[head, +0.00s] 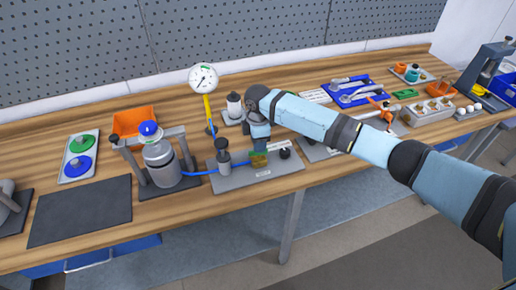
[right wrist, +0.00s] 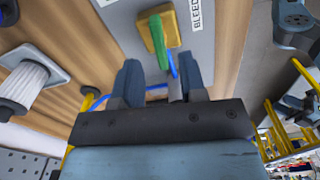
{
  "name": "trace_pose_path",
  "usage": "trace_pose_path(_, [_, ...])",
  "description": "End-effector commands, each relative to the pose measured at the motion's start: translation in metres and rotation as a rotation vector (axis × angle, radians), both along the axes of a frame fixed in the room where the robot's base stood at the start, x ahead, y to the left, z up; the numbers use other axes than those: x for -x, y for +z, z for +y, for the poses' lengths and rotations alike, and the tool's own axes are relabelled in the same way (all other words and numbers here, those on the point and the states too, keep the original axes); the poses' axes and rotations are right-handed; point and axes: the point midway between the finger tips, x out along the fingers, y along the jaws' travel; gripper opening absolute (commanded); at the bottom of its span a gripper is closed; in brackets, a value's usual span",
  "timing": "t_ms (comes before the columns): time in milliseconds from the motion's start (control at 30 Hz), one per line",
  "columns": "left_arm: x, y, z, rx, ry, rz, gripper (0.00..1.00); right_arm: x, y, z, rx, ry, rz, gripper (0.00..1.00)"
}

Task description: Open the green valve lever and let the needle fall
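The green valve lever (right wrist: 161,39) sits on a brass-yellow valve block in the right wrist view, beside a label reading BLEED. The yellow valve block (head: 258,160) also shows in the head view, on a grey plate. My right gripper (right wrist: 160,66) is open, its two fingers apart, with the lever just beyond and between the fingertips in the picture. I cannot tell whether they touch. In the head view my right gripper (head: 259,143) points down over the valve. The needle is on the white dial gauge (head: 203,78); its reading is too small to tell. My left gripper is not in view.
A blue hose (head: 200,173) runs from the valve plate to a grey vessel (head: 160,163) on the left. A black cylinder (head: 224,157) stands beside the valve. A dark mat (head: 80,211) lies clear at the front left.

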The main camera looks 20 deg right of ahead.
Motion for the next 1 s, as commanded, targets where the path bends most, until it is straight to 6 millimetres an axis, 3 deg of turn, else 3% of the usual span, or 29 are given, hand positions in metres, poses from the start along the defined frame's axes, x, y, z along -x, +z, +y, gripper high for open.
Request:
trace_pose_path(200, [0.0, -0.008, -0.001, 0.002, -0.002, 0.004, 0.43, -0.001, 0.052, 0.001, -0.003, 0.002, -0.005, 0.38])
trace_pose_path(400, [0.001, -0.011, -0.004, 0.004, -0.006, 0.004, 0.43, -0.001, 0.087, 0.001, -0.002, 0.0, -0.003, 0.38])
trace_pose_path(600, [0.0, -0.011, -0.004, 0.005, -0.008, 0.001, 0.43, 0.0, 0.101, 0.001, -0.001, 0.0, -0.001, 0.38])
trace_pose_path(1000, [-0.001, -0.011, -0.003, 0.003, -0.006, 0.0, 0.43, 0.0, 0.103, 0.001, -0.001, 0.0, -0.001, 0.38])
